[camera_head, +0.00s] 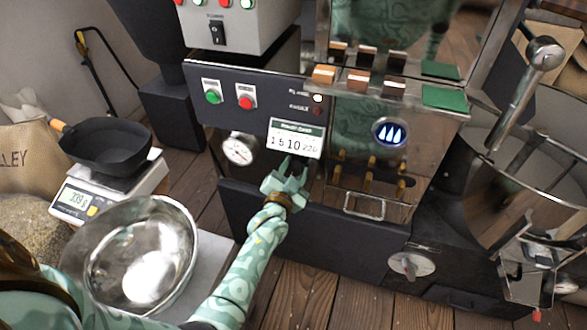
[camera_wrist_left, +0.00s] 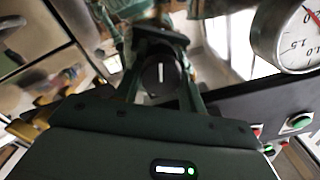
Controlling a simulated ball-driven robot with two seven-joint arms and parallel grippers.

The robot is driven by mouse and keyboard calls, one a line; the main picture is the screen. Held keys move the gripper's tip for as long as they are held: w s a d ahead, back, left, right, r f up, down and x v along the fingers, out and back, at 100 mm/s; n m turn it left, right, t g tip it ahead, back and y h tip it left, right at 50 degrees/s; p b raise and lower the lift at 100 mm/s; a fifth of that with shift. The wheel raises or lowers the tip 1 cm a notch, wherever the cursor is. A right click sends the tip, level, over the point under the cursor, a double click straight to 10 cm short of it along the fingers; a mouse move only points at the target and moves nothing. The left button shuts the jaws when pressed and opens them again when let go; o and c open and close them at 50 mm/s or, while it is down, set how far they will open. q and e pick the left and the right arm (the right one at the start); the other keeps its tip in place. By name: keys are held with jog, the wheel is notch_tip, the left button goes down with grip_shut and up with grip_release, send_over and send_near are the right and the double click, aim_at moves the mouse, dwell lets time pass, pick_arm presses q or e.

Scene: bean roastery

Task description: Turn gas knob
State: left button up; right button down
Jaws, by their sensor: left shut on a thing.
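My left gripper (camera_head: 291,173) reaches the front of the dark roaster panel, just below the white display reading 1510 220. In the left wrist view the gas knob (camera_wrist_left: 158,75), a round black knob with a white pointer line, sits between the two fingers. The gripper is shut on it. The pointer line runs nearly upright in that view. In the head view the gripper hides the knob. My right gripper is not in view.
A round pressure gauge (camera_head: 239,149) is left of the gripper, with green (camera_head: 213,97) and red (camera_head: 246,102) buttons above. A steel bowl (camera_head: 140,255) and a scale (camera_head: 75,200) stand at the left.

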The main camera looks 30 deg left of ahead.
pick_arm(q)
jog(key=shift+f+m, duration=0.15)
jog(key=shift+m, duration=0.25)
jog(key=o, duration=1)
jog(key=shift+c, duration=0.2)
jog(key=shift+s, duration=0.1)
